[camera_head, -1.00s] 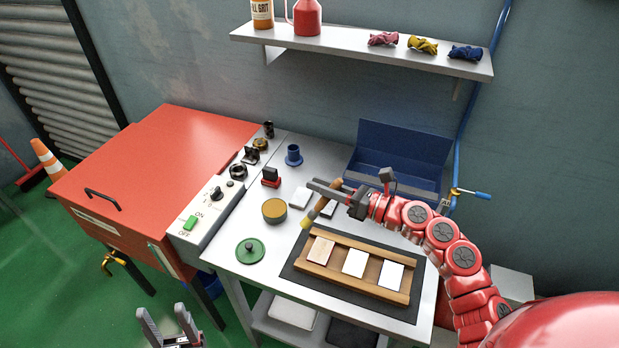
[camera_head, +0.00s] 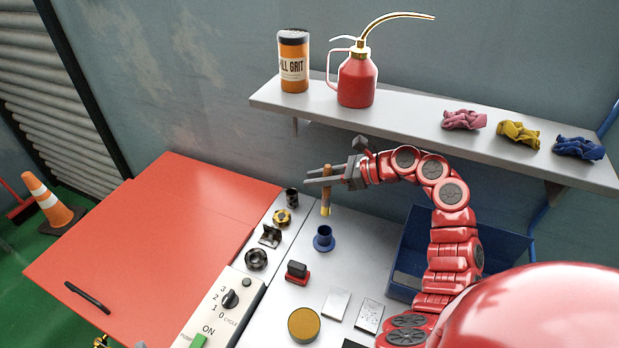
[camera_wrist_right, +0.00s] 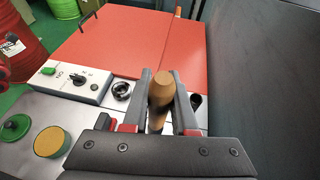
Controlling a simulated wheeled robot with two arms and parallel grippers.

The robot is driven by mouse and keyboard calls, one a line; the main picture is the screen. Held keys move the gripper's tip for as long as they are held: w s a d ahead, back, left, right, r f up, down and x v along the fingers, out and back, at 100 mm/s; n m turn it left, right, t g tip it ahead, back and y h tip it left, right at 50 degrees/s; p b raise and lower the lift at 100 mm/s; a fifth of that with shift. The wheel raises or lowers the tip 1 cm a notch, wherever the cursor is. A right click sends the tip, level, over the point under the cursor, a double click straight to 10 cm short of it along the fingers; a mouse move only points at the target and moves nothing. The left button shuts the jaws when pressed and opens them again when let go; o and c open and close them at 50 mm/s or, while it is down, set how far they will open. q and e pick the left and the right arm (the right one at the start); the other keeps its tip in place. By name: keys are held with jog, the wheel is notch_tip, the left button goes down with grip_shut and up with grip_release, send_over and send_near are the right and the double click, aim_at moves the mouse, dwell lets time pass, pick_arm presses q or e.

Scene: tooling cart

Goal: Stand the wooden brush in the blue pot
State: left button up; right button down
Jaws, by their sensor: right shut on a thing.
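My right gripper (camera_head: 327,175) is shut on the wooden brush (camera_head: 326,190). The brush hangs roughly upright, with its pale yellowish end down. The blue pot (camera_head: 323,239) stands on the grey cart top. In the head view the brush's lower end shows just above the pot; I cannot tell whether it is over the opening. In the right wrist view the brush handle (camera_wrist_right: 160,90) is between the two fingers, and the pot is hidden. My left gripper is out of both views.
A red-black stamp (camera_head: 297,272) and a round tan-topped tin (camera_head: 303,325) stand nearby. Small dark fittings (camera_head: 270,236) line the left. A blue bin (camera_head: 410,250) is at the right. The shelf (camera_head: 400,118) above holds an oil can (camera_head: 357,80), a grit bottle (camera_head: 293,62) and rags.

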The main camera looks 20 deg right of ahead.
notch_tip(320, 180, down, 11)
jog(key=b, duration=0.6)
jog(key=shift+s, duration=0.15)
dwell(0.4)
jog(key=shift+r, duration=0.1)
jog(key=c, duration=0.6)
grip_release()
jog(key=b+v, duration=0.5)
jog(key=v, duration=1.2)
jog(key=shift+s+d, duration=0.1)
jog(key=shift+s, duration=0.1)
